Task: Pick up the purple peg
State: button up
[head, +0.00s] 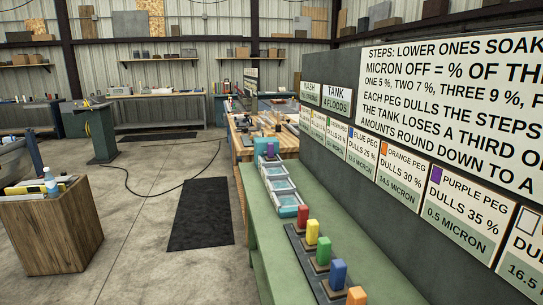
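A small purple piece (270,149), which looks like the purple peg, stands upright at the far end of the green bench, against a teal block (260,146). It is too small to tell whether it sits in the block or in front of it. In the near row on the bench, a red peg (303,214), a yellow peg (312,231), a green peg (323,250), a blue peg (338,272) and an orange peg (356,296) stand in a dark rack. The orange one is cut by the bottom edge. My gripper is not in view.
Clear trays with teal liquid (279,186) line the green bench (262,230) between rack and teal block. A grey board with signs (340,115) rises along its right side. A wooden cabinet (45,225) stands at left. Concrete floor with a black mat (203,215) lies between.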

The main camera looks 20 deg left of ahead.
aim_at(270, 157)
jog(key=j, duration=0.65)
jog(key=j+z, duration=0.45)
jog(key=j, duration=1.5)
jog(key=i+j+z, duration=0.1)
jog(key=j, duration=0.3)
jog(key=i+j, duration=0.2)
jog(key=j, duration=0.2)
jog(key=i+j+z, duration=0.15)
jog(key=j, duration=0.25)
jog(key=i+j+z, duration=0.1)
jog(key=j, duration=0.3)
jog(key=i+j, duration=0.1)
jog(key=j, duration=0.35)
jog(key=i+j+z, duration=0.15)
jog(key=j, duration=0.3)
jog(key=j+z, duration=0.2)
jog(key=j, duration=1.5)
jog(key=i+j, duration=0.15)
jog(key=i, duration=0.35)
jog(key=i+j, duration=0.15)
jog(key=i, duration=0.3)
